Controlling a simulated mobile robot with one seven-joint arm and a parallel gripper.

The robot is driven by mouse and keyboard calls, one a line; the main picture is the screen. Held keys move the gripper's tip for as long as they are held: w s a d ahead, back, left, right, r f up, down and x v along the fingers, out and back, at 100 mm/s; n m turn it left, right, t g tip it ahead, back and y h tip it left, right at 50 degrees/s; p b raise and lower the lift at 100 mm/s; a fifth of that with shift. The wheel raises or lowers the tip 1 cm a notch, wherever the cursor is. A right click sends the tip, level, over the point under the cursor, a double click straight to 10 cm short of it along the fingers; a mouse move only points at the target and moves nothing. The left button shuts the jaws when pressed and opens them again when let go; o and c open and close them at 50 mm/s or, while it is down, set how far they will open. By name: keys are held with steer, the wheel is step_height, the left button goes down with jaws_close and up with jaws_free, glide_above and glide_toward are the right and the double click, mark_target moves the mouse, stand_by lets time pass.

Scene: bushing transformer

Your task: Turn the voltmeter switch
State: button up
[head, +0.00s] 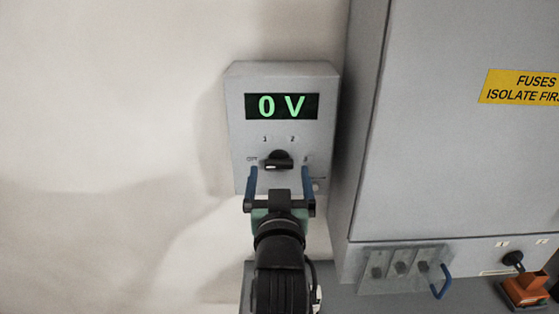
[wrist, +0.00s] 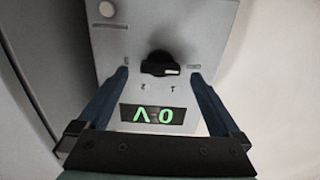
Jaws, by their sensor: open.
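The voltmeter (head: 237,130) is a grey box on the wall with a green display (head: 282,106) reading "0 V". Its black rotary switch (head: 278,160) sits below the display, among the marks OFF, 1, 2 and a partly hidden fourth. The switch's white pointer mark is toward the OFF side. In the wrist view the voltmeter is upside down, with the switch (wrist: 160,65) above the display. My gripper (head: 279,170) is open, its blue fingers on either side of the switch with gaps between. In the wrist view my gripper (wrist: 162,75) also straddles the switch, empty.
A large grey cabinet (head: 440,150) stands close to the right of the voltmeter, with a yellow fuses label (head: 520,87). Below it are a clear cover with a blue handle (head: 441,282) and an orange block (head: 525,290). The wall at left is bare.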

mark_target(279, 163)
steer(key=shift+w+p, duration=0.35)
steer(key=shift+w, duration=1.1)
steer(key=shift+c, duration=0.3)
steer(key=c, duration=1.3)
steer(key=m+b, duration=0.2)
steer(key=m, duration=0.4)
steer(key=m+b, duration=0.1)
steer(key=m, duration=0.4)
steer(key=shift+m, duration=0.4)
